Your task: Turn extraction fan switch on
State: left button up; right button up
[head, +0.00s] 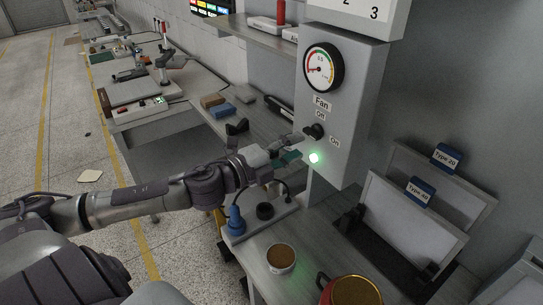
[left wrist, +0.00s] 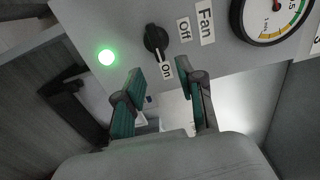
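The fan switch is a black rotary knob (head: 317,131) on the grey control box (head: 345,85), with "Off" above and "On" at its lower right. In the left wrist view the knob (left wrist: 156,40) has its white pointer mark towards the "On" label (left wrist: 166,70). A green lamp (head: 314,158) below it is lit, also seen in the left wrist view (left wrist: 106,57). My left gripper (head: 291,148) is beside the knob; its teal-padded fingers (left wrist: 168,85) are apart with nothing between them, and the knob lies just beyond the tips. My right gripper is not seen.
A round gauge (head: 323,67) sits above the switch. Below are a brown-filled cup (head: 281,258), a red-rimmed pot (head: 352,291) and a blue bottle-like item (head: 236,220) on the bench. Panels labelled Type 20 (head: 447,157) and Type 40 (head: 420,190) lean at right.

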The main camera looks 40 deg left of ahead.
pick_arm(q)
jog(key=shift+v, duration=2.8)
jog(key=shift+a, duration=0.1)
